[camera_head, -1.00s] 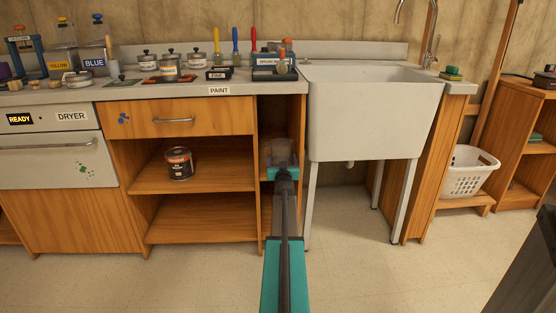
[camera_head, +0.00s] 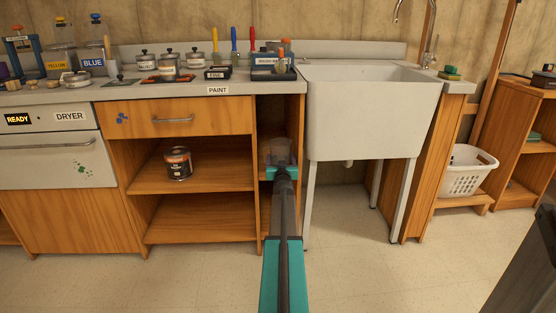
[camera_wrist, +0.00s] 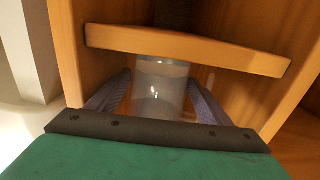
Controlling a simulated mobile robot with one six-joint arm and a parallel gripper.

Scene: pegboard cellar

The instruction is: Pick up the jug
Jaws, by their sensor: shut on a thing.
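The jug is a translucent, pale grey vessel, and in the wrist view the jug (camera_wrist: 160,88) stands between my two ribbed fingers. My gripper (camera_wrist: 157,100) is shut on it, with a finger against each side. In the head view my gripper (camera_head: 282,165) reaches into the narrow open bay under the counter, left of the sink. The jug (camera_head: 280,149) shows there only as a small greyish shape past the wrist. Its lower part and any handle are hidden.
A wooden shelf board (camera_wrist: 185,50) crosses close to the jug's upper end in the wrist view. Bay walls stand close on both sides. A dark paint can (camera_head: 178,163) sits on the neighbouring shelf. The white sink (camera_head: 372,115) is to the right. The floor in front is clear.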

